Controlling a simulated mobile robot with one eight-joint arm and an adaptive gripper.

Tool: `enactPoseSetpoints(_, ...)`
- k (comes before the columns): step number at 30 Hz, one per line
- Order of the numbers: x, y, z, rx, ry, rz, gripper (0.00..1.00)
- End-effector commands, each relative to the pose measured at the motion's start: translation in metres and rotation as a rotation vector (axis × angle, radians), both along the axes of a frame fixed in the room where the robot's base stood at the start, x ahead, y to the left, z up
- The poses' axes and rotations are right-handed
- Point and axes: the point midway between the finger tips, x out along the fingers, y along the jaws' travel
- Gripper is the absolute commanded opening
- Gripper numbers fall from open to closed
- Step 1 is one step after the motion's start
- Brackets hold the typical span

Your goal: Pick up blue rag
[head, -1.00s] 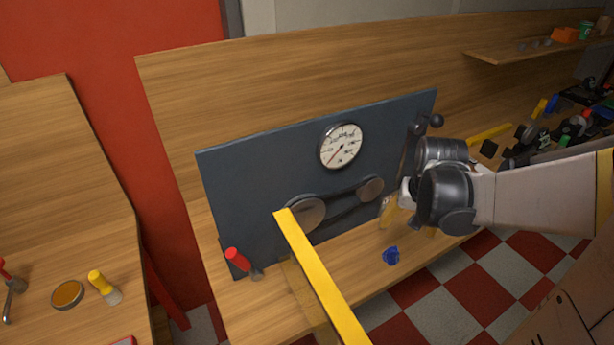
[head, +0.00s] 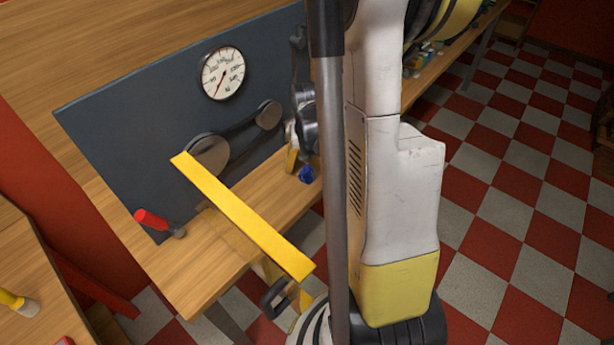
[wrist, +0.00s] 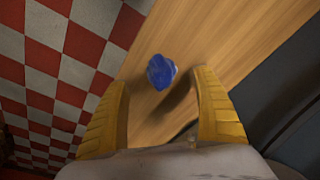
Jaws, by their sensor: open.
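The blue rag (head: 307,174) is a small crumpled bundle on the wooden workbench (head: 205,262), near its front edge. It also shows in the wrist view (wrist: 161,72), just beyond and between my fingertips. My gripper (wrist: 163,82) is open, with one yellow finger on each side and nothing between them. The rag lies slightly ahead of the fingertips, apart from both. In the head view a yellow finger of my gripper (head: 292,160) shows beside the rag; the rest is largely hidden by my arm.
A dark panel with a gauge (head: 222,73) and belt pulleys (head: 209,154) stands behind the rag. A yellow bar (head: 240,215) juts over the bench, left of the rag. A red-handled tool (head: 152,219) lies further left. The checkered floor drops away past the bench edge.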

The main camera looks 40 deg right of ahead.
Motion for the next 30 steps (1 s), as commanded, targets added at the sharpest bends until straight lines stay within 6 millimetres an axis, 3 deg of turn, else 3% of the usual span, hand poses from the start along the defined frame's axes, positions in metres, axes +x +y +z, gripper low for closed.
enactPoseSetpoints(1, 0.002, 0.001, -0.014, 0.000, 0.000, 0.001, 0.78)
enactPoseSetpoints(4, 0.004, -0.001, -0.027, 0.000, 0.000, 0.000, 0.78)
enactPoseSetpoints(12, 0.004, -0.001, -0.029, 0.000, 0.000, 0.000, 0.76)
enactPoseSetpoints(18, 0.004, -0.001, -0.029, 0.000, 0.000, 0.000, 0.18)
enactPoseSetpoints(30, 0.004, -0.001, -0.029, 0.001, 0.001, 0.001, 0.12)
